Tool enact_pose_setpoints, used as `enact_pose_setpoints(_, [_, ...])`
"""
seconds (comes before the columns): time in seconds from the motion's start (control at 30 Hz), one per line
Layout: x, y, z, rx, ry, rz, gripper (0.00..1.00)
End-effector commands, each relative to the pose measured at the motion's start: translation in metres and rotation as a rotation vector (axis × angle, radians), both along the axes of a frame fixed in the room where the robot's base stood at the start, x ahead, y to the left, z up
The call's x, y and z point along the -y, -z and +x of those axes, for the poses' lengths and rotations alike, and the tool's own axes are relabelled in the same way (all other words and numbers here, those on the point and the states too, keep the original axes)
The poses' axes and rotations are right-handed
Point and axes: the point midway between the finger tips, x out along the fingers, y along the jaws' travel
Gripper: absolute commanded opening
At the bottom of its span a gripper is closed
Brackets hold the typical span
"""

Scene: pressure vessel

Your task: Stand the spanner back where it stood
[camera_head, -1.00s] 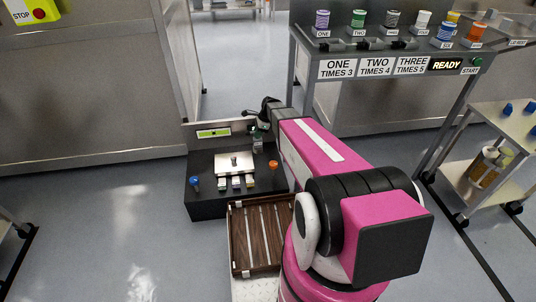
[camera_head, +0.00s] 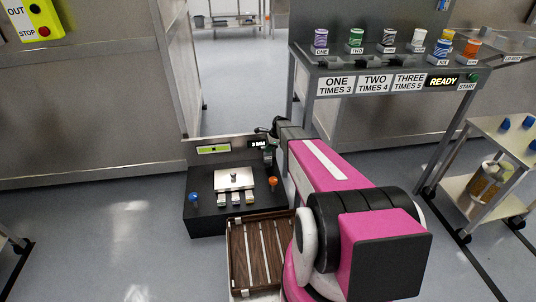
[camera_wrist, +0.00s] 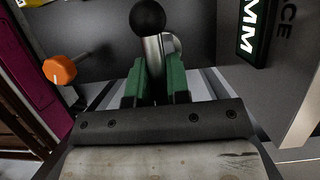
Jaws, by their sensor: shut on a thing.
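The spanner seems to be the silver shaft topped by a black ball (camera_wrist: 148,18) in the wrist view. My gripper (camera_wrist: 157,85) is shut on it, with a green finger on each side of the shaft. The shaft's lower end is hidden behind the fingers and wrist. In the head view my gripper (camera_head: 268,140) is at the back right of a black bench unit (camera_head: 205,222), beside its lit readout (camera_head: 257,143). I cannot tell whether the spanner touches the unit.
An orange knob (camera_head: 273,181) stands on the unit near my gripper, and a blue knob (camera_head: 221,197) is at its left. A metal block (camera_head: 234,180) sits between them. A slatted wooden tray (camera_head: 238,262) lies in front. A shelf with coloured spools stands to the right.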

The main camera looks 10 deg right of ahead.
Motion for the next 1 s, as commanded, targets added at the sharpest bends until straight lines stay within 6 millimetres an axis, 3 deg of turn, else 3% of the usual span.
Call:
enact_pose_setpoints(0.3, [0.000, 0.035, 0.000, 0.000, 0.001, 0.001, 0.00])
enact_pose_setpoints(0.7, [0.000, 0.040, -0.001, 0.000, 0.000, 0.001, 0.00])
enact_pose_setpoints(0.73, [0.000, 0.040, -0.001, 0.000, 0.000, 0.000, 0.23])
enact_pose_setpoints(0.8, [0.000, 0.040, -0.001, 0.000, 0.000, 0.000, 0.42])
enact_pose_setpoints(1.0, [0.000, 0.040, -0.001, 0.000, 0.000, 0.000, 0.42])
